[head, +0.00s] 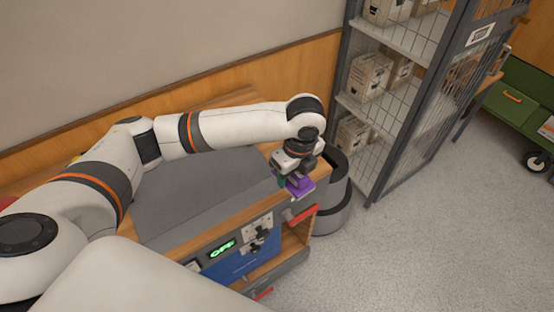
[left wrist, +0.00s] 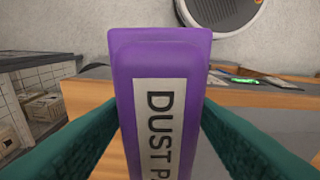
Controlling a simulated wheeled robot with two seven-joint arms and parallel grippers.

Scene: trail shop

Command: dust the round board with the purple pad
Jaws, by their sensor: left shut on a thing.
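The purple pad (head: 299,187) is held in my left gripper (head: 290,172), over the right end of the wood-edged counter in the head view. In the left wrist view the pad (left wrist: 158,60) stands between the two teal fingers (left wrist: 158,130), which press its sides. Its white label reads "DUST PA", the rest cut off. A round, pale-rimmed disc with a dark grey face (left wrist: 215,10) is cut by the top edge there; I cannot tell whether it is the round board or a part of me. The head view shows no round board. My right gripper is not in view.
The grey-topped counter (head: 190,195) has a green-lit display (head: 222,249) and a red handle (head: 303,215) on its front. A grey round bin (head: 333,213) stands beside its right end. A wire cage shelf (head: 395,120) with boxes is behind. The floor (head: 440,240) at right is clear.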

